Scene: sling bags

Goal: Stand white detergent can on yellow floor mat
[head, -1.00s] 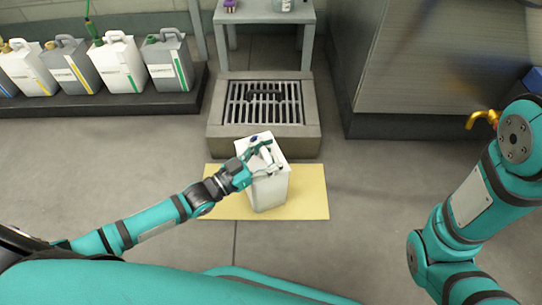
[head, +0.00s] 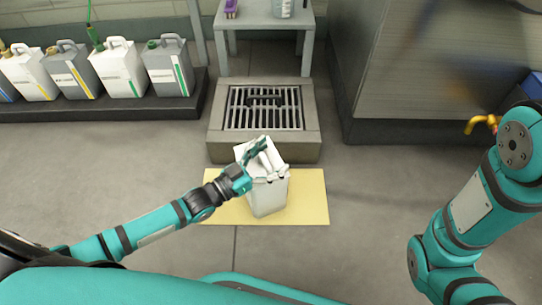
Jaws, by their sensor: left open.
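The white detergent can (head: 268,195) stands upright on the yellow floor mat (head: 312,205), near the mat's middle. Its handle is at the top and is partly hidden by my left gripper. My left gripper (head: 262,160) is open at the can's top, with its fingers beside the handle. I cannot tell whether the fingers touch the can. My right arm shows at the right edge, but its gripper is outside the view.
A floor drain with a grate (head: 264,108) lies just behind the mat. Several cans (head: 120,70) stand on a dark low platform (head: 100,110) at the back left. A grey table (head: 264,18) stands behind the drain. A large metal cabinet (head: 420,70) is at the right.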

